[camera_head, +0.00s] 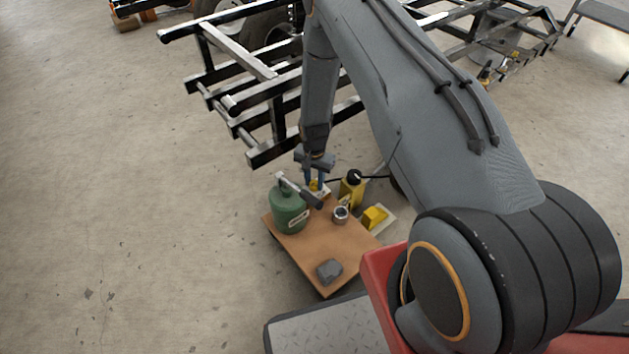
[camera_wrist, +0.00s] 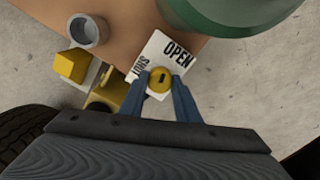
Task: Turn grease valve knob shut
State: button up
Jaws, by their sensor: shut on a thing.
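The yellow round knob (camera_wrist: 160,84) sits on a white plate (camera_wrist: 157,53) printed with OPEN and SHUT. A short dark mark shows on the knob's top; I cannot clearly tell which word it points to. In the wrist view, OPEN is at the plate's upper right and SHUT is at its left edge. My gripper (camera_head: 315,182) reaches down over the far edge of the board. Its two blue fingers are closed on the knob, one on each side. In the head view the knob is small and partly hidden by the fingers.
A green canister (camera_head: 285,218) stands close left of the gripper, with a hammer-like tool (camera_head: 305,192) above it. A yellow bottle (camera_head: 351,194), metal cup (camera_head: 340,215), yellow block (camera_head: 374,217) and grey lump (camera_head: 329,271) are nearby. A black frame (camera_head: 273,155) stands behind.

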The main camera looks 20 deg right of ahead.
aim_at(315, 183)
jog(key=n+p, duration=0.1)
jog(key=n, duration=0.6)
jog(key=shift+s, duration=0.1)
jog(key=n, duration=0.4)
jog(key=shift+n+p, duration=0.3)
jog(key=shift+n, duration=1.6)
jog(key=shift+d, duration=0.1)
jog(key=o, duration=1)
jog(key=shift+o, duration=0.2)
notch_tip(315, 183, up, 8)
jog(key=shift+f+p, duration=0.1)
jog(key=shift+p, duration=0.8)
